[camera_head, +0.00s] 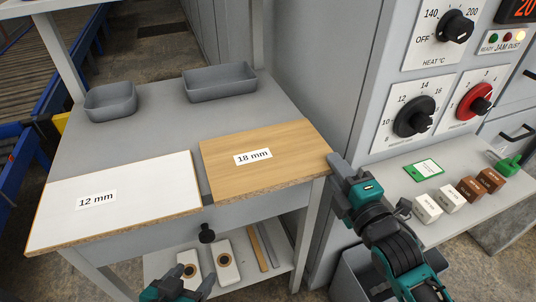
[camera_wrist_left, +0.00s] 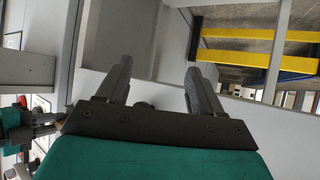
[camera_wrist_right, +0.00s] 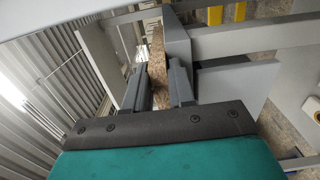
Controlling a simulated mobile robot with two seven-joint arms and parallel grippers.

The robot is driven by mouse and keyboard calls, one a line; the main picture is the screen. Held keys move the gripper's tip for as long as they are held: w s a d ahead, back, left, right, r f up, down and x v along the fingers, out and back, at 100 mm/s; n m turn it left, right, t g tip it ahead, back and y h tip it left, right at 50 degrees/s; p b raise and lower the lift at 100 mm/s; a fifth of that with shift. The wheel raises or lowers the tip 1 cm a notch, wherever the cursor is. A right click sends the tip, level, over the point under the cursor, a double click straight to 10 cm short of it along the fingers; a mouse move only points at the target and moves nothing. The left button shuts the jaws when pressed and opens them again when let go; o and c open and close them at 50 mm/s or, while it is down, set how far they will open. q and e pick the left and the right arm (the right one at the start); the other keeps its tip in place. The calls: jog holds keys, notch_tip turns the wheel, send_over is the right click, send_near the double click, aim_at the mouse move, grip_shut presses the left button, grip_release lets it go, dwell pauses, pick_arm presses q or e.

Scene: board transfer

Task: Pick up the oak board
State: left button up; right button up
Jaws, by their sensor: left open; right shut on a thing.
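The oak board (camera_head: 265,175), wood-coloured and labelled "18 mm", lies on the grey table at the right, its front edge at the table front. My right gripper (camera_head: 338,172) is at the board's right front corner. In the right wrist view, my right gripper (camera_wrist_right: 160,90) is shut on the board's speckled edge (camera_wrist_right: 157,65). In the head view only part of the left gripper shows at the bottom edge.
A white board (camera_head: 130,210) labelled "12 mm" lies left of the oak board. Two grey bins (camera_head: 220,85) stand at the back of the table. A control panel (camera_head: 425,60) with dials stands at the right, above a shelf with several small blocks (camera_head: 450,198). A lower shelf holds white pieces (camera_head: 226,265).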

grip_shut()
jog(key=shift+r, duration=0.15)
jog(key=shift+r, duration=0.1)
jog(key=shift+r, duration=0.6)
pick_arm(q)
notch_tip(320, 180, up, 8)
jog(key=s+a+p, duration=0.1)
jog(key=a+p, duration=0.1)
jog(key=p, duration=0.9)
jog(key=shift+s+y, duration=0.2)
jog(key=shift+y, duration=0.2)
pick_arm(e)
notch_tip(320, 180, up, 24)
jog(key=shift+r, duration=0.25)
